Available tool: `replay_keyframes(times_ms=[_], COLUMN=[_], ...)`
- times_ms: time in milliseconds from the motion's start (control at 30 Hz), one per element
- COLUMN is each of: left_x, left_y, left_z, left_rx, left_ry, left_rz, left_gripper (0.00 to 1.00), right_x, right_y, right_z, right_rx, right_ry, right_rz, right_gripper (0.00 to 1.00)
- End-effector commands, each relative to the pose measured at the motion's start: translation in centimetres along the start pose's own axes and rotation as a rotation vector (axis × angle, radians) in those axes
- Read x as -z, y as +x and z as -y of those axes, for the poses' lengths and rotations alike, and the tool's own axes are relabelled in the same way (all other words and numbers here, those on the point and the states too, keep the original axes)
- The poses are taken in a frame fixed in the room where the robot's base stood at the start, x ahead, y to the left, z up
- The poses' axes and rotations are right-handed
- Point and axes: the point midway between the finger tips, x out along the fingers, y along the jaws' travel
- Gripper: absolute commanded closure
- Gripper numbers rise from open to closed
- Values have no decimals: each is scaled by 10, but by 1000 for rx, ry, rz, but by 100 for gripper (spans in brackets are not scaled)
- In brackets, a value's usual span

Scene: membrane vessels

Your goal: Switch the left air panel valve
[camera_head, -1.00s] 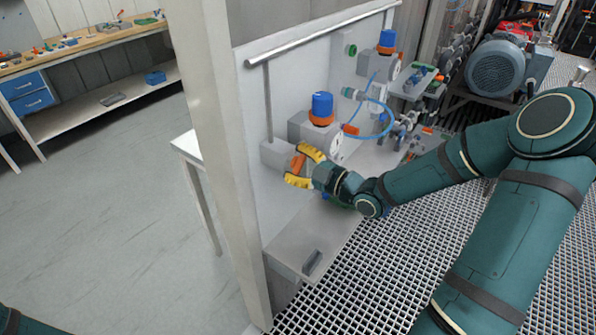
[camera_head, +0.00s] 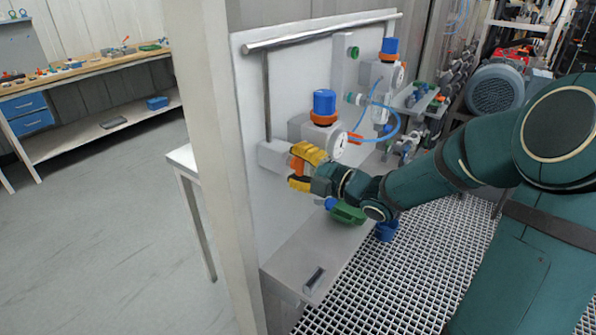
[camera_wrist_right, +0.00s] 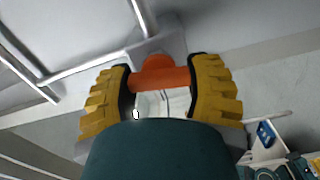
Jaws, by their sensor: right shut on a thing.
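The left air panel valve shows as an orange handle (camera_head: 297,166) on a grey block (camera_head: 271,155) low on the left of the white panel. My right gripper (camera_head: 299,168), with yellow ridged fingers, has one finger above and one below the handle. In the right wrist view, the orange handle (camera_wrist_right: 160,78) lies across between the two fingers, and the gripper (camera_wrist_right: 161,72) is shut on it. My fingers partly hide the handle. My left gripper is out of view.
A blue-capped regulator (camera_head: 324,103) with a gauge stands just right of the valve. A second regulator (camera_head: 388,49) and a blue hose (camera_head: 392,118) are farther right. A pale post (camera_head: 215,170) stands left of the panel. A grey ledge (camera_head: 305,255) runs below.

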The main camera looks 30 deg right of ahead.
Motion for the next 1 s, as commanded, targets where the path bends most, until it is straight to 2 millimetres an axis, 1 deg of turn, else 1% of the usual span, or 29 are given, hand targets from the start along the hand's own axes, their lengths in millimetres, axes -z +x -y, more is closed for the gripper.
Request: replay_keyframes(times_ms=[433, 467, 500, 533, 867, 1000], left_x=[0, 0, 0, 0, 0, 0], left_y=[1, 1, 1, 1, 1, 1], left_z=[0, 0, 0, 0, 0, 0], left_rx=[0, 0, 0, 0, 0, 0], left_ry=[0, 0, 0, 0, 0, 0], left_rz=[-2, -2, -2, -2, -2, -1], left_gripper=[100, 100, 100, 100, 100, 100], right_x=[0, 0, 0, 0, 0, -1], right_y=[0, 0, 0, 0, -1, -13], right_z=[0, 0, 0, 0, 0, 0], right_rx=[1, 1, 1, 1, 1, 1], right_ry=[-11, -11, -11, -11, -10, -11], right_rz=[1, 1, 1, 1, 1, 2], right_gripper=[81, 33, 19, 13, 13, 13])
